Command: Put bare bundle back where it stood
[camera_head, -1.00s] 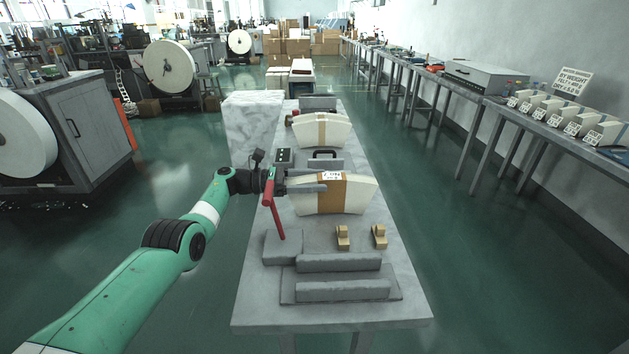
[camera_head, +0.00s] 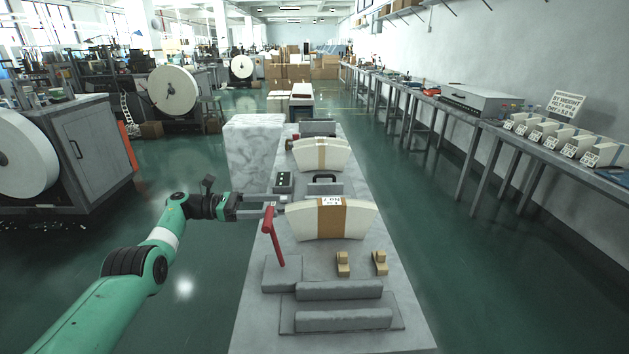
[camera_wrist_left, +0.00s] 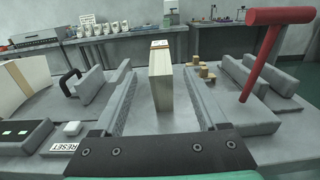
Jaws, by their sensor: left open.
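A fan-shaped cream bundle with a brown band and a small label (camera_head: 358,222) stands on the grey bench (camera_head: 262,325), in its near half. In the left wrist view the same bundle (camera_wrist_left: 160,80) stands end-on, ahead between the fingers. My left gripper (camera_head: 282,205) is open and empty, level with the bundle's left end. A second cream bundle with a tan band (camera_head: 335,156) stands farther back on the bench; its side shows in the left wrist view (camera_wrist_left: 18,88). I cannot tell which bundle the task calls bare. My right gripper is not in view.
A red-handled lever (camera_head: 271,230) stands close to my left gripper. Two brass blocks (camera_head: 343,263) and grey guide bars (camera_head: 340,290) sit in front of the bundle. A control box (camera_head: 283,182) and a black handle (camera_head: 322,179) lie behind it.

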